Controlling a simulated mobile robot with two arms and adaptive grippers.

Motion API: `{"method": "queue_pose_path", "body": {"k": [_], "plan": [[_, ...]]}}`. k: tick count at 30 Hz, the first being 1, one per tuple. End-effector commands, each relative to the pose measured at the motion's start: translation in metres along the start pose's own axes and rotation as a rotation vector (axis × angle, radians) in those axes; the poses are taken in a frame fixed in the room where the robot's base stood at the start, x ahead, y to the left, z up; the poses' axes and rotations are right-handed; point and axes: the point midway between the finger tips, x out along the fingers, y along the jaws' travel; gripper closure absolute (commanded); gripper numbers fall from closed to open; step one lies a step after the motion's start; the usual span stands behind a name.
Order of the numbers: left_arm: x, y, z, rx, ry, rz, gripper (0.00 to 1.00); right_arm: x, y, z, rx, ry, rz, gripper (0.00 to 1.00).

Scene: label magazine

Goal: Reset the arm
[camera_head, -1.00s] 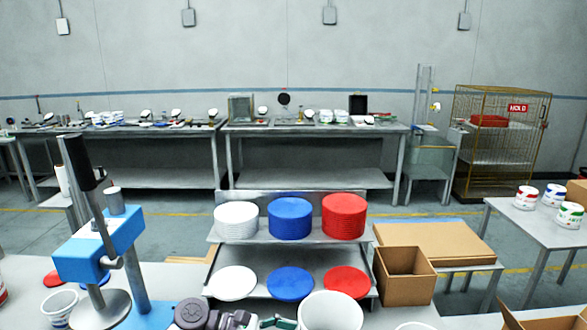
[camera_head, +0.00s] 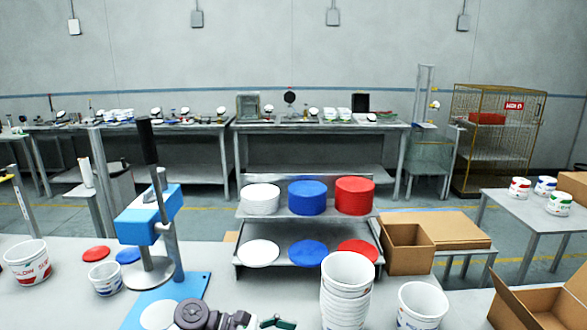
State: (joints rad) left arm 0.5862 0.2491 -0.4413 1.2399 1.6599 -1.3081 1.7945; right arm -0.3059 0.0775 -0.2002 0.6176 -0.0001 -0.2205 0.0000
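Part of my arm and its gripper (camera_head: 277,322), with dark green fingertips, shows at the bottom edge, left of the tub stack. It appears to be my left one, and most of it is cut off by the frame. I cannot tell whether it is open or shut, and I see nothing held in it. My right gripper is not in view.
A stack of white tubs (camera_head: 346,295) and a single tub (camera_head: 421,304) stand close on the right. A blue press (camera_head: 150,215) stands on the left. A lid rack (camera_head: 300,230) is behind. Cardboard boxes (camera_head: 408,248) are at right.

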Motion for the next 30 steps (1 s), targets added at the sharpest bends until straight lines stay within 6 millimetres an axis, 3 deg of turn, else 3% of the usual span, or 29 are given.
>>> {"method": "queue_pose_path", "body": {"k": [11,20,25,30], "plan": [[0.016,-0.043,-0.039,0.259,0.115,-0.030,0.17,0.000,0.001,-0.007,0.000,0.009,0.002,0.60],[0.023,-0.108,-0.093,0.685,0.312,-0.097,0.17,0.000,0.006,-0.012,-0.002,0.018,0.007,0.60],[0.006,-0.162,-0.131,1.048,0.521,-0.194,0.17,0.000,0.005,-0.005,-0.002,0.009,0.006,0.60],[-0.035,-0.209,-0.156,1.358,0.760,-0.360,0.17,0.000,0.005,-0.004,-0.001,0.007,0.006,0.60]]}}
